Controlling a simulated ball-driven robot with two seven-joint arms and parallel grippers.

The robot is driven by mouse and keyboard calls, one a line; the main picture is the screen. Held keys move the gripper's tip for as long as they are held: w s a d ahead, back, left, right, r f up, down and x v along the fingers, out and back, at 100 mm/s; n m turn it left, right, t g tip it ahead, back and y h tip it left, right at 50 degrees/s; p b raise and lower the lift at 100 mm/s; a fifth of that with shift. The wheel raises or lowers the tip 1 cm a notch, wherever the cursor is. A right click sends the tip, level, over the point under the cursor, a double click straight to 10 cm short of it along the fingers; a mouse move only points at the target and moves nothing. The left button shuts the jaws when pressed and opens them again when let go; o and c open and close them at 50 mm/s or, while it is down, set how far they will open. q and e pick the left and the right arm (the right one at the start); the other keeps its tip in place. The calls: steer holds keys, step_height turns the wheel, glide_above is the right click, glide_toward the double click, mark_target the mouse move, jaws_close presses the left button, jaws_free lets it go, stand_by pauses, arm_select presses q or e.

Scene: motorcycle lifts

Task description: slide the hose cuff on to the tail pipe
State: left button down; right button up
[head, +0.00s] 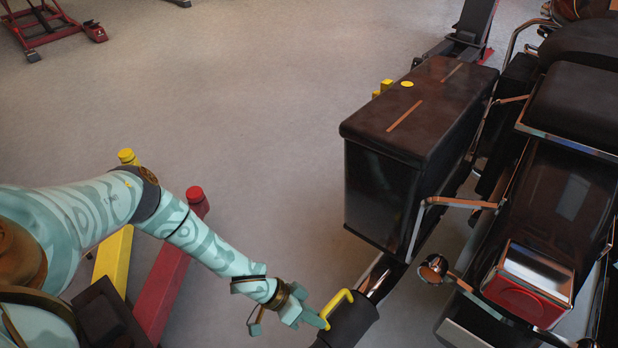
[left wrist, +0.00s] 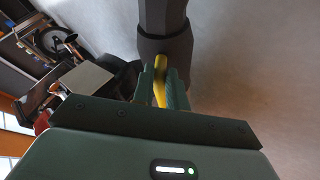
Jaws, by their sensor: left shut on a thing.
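The black hose cuff (head: 352,322) is at the bottom of the head view, with a yellow handle (head: 339,302) on its side. My left gripper (head: 318,320) is shut on this handle. The left wrist view shows the yellow handle (left wrist: 160,82) between the two fingers, with the dark cuff (left wrist: 165,47) just beyond. The chrome tail pipe (head: 379,279) runs below the black side case and meets the cuff's upper end in the head view. Its mouth is hidden, so I cannot tell how far the cuff is around it. My right gripper is not in view.
The motorcycle, with a black side case (head: 412,150), red tail light (head: 527,300) and a round indicator (head: 433,268) on a stalk, fills the right. Yellow (head: 113,260) and red (head: 165,280) lift beams lie near my left arm. Open floor lies in the middle.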

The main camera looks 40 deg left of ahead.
arm_select(q)
steer(key=shift+w, duration=0.1)
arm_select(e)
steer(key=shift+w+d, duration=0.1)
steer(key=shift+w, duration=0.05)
arm_select(q)
steer(key=c, duration=1.3)
jaws_free()
steer(key=p+v, duration=0.7)
steer(key=v, duration=0.9)
steer(key=shift+a+p, duration=0.1)
steer(key=shift+p, duration=0.3)
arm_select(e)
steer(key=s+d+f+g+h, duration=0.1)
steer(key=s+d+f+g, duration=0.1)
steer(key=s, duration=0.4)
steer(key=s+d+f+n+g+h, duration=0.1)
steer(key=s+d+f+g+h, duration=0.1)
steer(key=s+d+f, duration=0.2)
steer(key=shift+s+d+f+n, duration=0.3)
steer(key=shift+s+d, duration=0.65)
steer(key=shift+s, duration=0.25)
